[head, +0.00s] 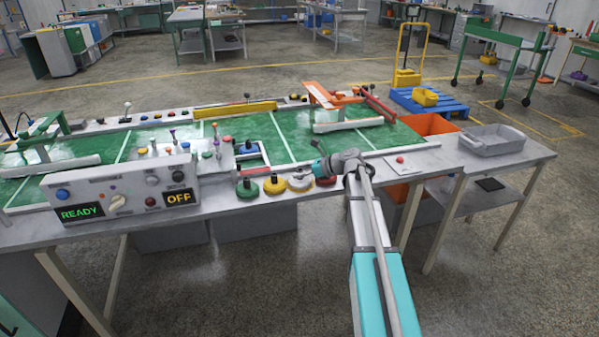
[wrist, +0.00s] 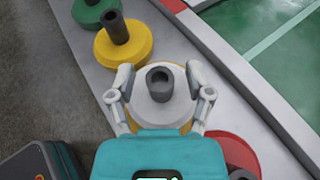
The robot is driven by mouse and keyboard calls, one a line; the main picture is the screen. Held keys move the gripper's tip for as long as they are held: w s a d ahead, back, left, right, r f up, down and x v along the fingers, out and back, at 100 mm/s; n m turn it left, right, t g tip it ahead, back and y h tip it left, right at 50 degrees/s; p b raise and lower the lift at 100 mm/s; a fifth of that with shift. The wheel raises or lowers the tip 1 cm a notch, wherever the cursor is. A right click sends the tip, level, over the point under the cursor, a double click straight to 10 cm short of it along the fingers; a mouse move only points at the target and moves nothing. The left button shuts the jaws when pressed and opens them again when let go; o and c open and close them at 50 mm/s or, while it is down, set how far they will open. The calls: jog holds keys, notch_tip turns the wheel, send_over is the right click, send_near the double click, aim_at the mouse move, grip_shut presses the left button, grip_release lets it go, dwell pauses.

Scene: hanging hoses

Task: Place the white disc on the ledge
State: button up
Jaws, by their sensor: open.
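The white disc (wrist: 160,103) has a grey hollow peg at its centre. Yellow shows under its left edge, so it seems to lie on a yellow piece. In the head view the white disc (head: 300,183) is on the grey front ledge (head: 225,203) of the green table, partly hidden by my arm's end. My gripper (wrist: 159,75) is open, with one finger on each side of the disc's peg, over the disc. I cannot tell whether the fingers touch it. In the head view my gripper (head: 318,168) is small and its fingers are unclear.
A yellow disc (head: 274,185) and a green disc (head: 247,188) stand left of the white one. A red disc (wrist: 236,153) is close on its other side. A control box (head: 120,188) stands further left. A grey tray (head: 492,139) is at the right end.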

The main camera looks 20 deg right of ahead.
jog(key=shift+r, duration=0.15)
jog(key=shift+s+d+r, duration=0.1)
jog(key=shift+s+d, duration=0.05)
jog(key=shift+d, duration=0.05)
jog(key=p+v, duration=0.4)
jog(key=v, duration=0.5)
jog(key=shift+s+d+r, duration=0.15)
jog(key=shift+d+r, duration=0.1)
jog(key=shift+d, duration=0.05)
jog(key=shift+p+v, duration=0.35)
jog(key=shift+v, duration=0.5)
jog(key=shift+f, duration=0.15)
jog(key=s+a+f+n+g+h, duration=0.3)
jog(key=s+a+f+n+h, duration=0.2)
jog(key=s+a+n, duration=0.3)
jog(key=s+a+f+n+g+h, duration=0.4)
jog(key=s+a+n, duration=0.5)
jog(key=s+n, duration=0.6)
notch_tip(320, 180, down, 2)
jog(key=shift+f+n+g+h, duration=0.3)
jog(key=shift+n+h, duration=0.6)
jog(key=shift+h, duration=0.2)
